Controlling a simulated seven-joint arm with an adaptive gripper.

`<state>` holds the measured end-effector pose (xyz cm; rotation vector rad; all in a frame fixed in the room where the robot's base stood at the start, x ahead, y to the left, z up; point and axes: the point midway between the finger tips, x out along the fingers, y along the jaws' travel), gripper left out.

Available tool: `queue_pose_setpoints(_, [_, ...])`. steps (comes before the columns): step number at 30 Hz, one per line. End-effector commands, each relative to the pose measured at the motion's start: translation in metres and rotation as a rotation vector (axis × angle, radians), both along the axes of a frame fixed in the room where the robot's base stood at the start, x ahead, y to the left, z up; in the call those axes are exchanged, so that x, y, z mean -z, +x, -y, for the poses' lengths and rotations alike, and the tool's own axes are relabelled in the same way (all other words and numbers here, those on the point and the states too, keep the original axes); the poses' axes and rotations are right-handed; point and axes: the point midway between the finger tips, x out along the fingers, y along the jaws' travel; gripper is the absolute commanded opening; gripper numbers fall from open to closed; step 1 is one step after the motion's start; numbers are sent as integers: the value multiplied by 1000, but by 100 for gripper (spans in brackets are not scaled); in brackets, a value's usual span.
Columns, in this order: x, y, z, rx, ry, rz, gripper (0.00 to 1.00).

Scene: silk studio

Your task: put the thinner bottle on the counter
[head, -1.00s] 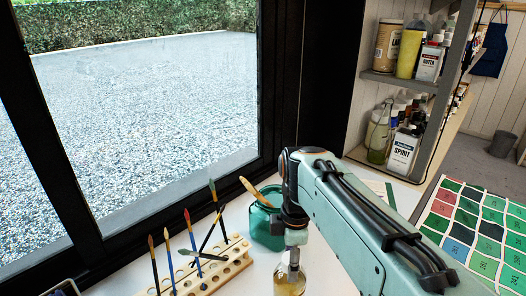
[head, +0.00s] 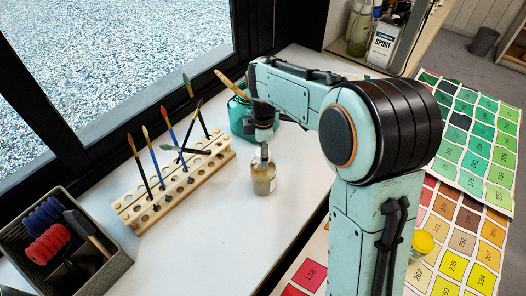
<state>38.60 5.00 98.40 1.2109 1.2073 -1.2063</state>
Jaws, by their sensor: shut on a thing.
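The thinner bottle (head: 264,181), small with amber liquid and a pale neck, is upright over the white counter (head: 225,232) in the head view. My gripper (head: 264,146) points straight down and is shut on the bottle's top. The fingertips are small and partly hidden by the wrist above them. The bottle's base is at or very close to the counter top; I cannot tell whether it touches.
A wooden rack (head: 188,187) with several brushes stands left of the bottle. A teal jar (head: 240,117) with a brush is behind it. A grey basket (head: 98,273) of tools is at front left. Colour charts (head: 477,135) lie at right. Bare counter lies in front of the bottle.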

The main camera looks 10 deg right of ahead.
Motion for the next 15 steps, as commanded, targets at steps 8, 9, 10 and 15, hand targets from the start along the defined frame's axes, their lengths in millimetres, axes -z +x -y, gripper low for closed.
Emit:
queue_pose_setpoints(8, [2,0,0,0,0,0,61])
queue_pose_setpoints(9, [2,0,0,0,0,0,61])
queue_pose_setpoints(10, [2,0,0,0,0,0,61])
queue_pose_setpoints(15, [-1,0,0,0,0,0,61])
